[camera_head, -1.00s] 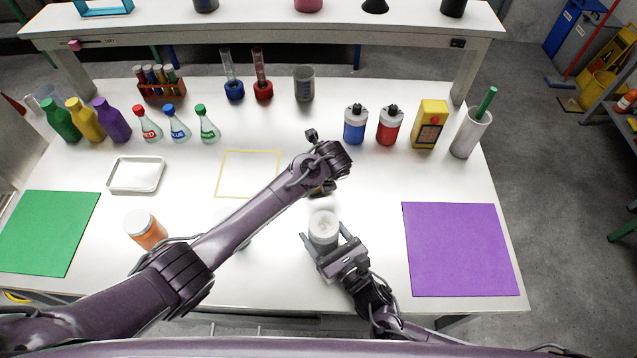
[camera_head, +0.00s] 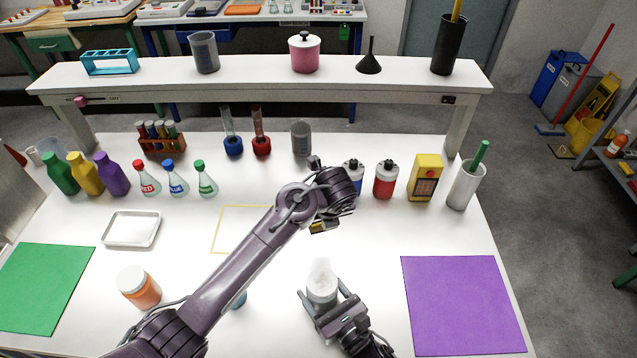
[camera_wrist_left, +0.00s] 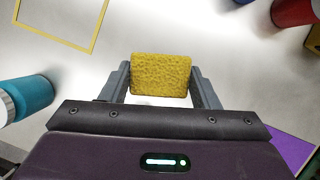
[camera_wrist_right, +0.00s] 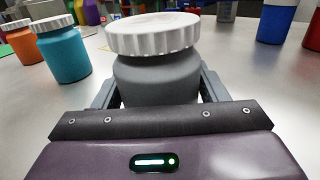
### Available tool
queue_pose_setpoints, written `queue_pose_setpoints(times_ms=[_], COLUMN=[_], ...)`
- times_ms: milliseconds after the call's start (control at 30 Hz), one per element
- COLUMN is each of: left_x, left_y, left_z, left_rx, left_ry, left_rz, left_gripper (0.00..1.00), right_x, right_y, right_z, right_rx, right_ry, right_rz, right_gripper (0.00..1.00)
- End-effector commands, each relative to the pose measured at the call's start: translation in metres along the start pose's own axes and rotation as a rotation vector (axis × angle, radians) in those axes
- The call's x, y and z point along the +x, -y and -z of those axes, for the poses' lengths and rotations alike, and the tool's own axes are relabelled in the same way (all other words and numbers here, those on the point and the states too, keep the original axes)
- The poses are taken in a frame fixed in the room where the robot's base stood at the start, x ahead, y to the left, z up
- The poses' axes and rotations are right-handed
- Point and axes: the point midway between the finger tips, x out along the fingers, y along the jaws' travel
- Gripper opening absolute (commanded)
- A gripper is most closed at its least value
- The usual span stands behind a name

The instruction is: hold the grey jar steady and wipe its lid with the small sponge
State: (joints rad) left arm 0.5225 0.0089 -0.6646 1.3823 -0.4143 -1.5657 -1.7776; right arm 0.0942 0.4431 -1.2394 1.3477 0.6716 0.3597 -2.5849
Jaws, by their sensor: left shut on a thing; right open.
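The grey jar (camera_wrist_right: 155,82) with a white ribbed lid (camera_wrist_right: 153,33) stands upright between the fingers of my right gripper (camera_wrist_right: 157,95). The gripper is open around its body. In the head view, the jar's lid (camera_head: 322,272) shows near the front middle of the table, with my right gripper (camera_head: 330,302) around the jar. My left gripper (camera_wrist_left: 160,85) is shut on the small yellow sponge (camera_wrist_left: 160,74). In the head view the sponge (camera_head: 325,226) is held above the table, beyond the jar and apart from its lid.
A teal jar (camera_wrist_right: 62,50) and an orange jar (camera_head: 138,287) stand left of the grey jar. A purple mat (camera_head: 462,305) lies to the right and a green mat (camera_head: 42,290) to the left. Bottles and flasks line the back. The table between jar and purple mat is clear.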

Motion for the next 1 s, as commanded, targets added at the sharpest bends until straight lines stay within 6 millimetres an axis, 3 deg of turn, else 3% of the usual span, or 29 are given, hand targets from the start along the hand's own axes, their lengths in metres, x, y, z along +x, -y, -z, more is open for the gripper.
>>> queue_pose_setpoints(times_ms=[167,300,500,733,1000], left_x=[-0.04,-0.079,-0.117,-0.126,-0.103], left_y=[0.012,0.006,-0.016,-0.028,-0.028], left_z=[0.048,0.079,0.098,0.103,0.113], left_rx=[0.226,0.422,0.597,0.657,0.661], left_ry=[-0.003,-0.005,-0.004,-0.001,-0.001], left_rz=[0.102,0.186,0.255,0.272,0.27], left_gripper=[0.31,0.31,0.31,0.31,0.31], right_x=[0.0,0.0,0.0,0.0,0.0], right_y=[0.0,0.0,0.0,0.0,0.0], right_z=[0.0,0.0,0.0,0.0,0.0], right_rx=[0.0,0.0,0.0,0.0,0.0], right_ry=[0.0,0.0,0.0,0.0,0.0], right_rz=[0.0,0.0,0.0,0.0,0.0], right_gripper=[0.66,0.66,0.66,0.66,0.66])
